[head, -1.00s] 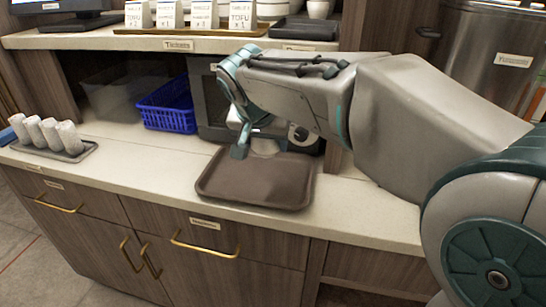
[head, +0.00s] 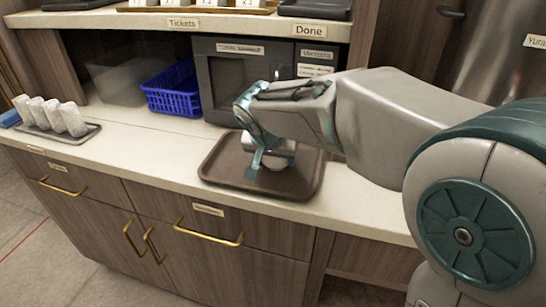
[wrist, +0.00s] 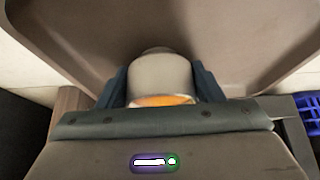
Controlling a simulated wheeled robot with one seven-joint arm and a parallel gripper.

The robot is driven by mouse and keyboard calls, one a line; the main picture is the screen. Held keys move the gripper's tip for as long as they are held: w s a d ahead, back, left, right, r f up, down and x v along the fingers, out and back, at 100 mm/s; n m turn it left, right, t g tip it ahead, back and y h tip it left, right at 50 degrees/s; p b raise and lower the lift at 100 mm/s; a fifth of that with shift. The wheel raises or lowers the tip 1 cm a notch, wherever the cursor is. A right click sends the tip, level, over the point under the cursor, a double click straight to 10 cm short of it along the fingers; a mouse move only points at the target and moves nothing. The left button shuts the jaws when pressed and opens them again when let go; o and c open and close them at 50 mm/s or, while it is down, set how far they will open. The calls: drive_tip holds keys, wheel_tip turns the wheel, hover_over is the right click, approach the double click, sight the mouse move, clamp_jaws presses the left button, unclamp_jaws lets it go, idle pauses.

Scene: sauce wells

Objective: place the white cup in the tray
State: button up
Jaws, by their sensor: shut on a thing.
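The white cup (wrist: 160,77) is between the two fingers of my gripper (wrist: 162,85) in the wrist view, with something orange showing inside its rim. My gripper (head: 268,165) is shut on the cup. In the head view the cup (head: 279,163) is partly hidden behind the gripper, over the brown tray (head: 228,178). The tray lies on the pale counter and also fills much of the wrist view (wrist: 235,35). I cannot tell whether the cup's base touches the tray.
A dark microwave-like box (head: 232,75) stands behind the tray. A blue basket (head: 172,97) is to its left. A small tray (head: 85,135) with several rolled white items sits at the left. The counter between (head: 150,150) is clear. A shelf (head: 200,22) overhangs the back.

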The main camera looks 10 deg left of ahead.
drive_tip(key=o, duration=1.2)
drive_tip(key=shift+s+r, duration=0.2)
drive_tip(key=shift+r, duration=0.25)
drive_tip(key=p+v, duration=0.1)
drive_tip(key=v, duration=1)
drive_tip(key=shift+s+r, duration=0.1)
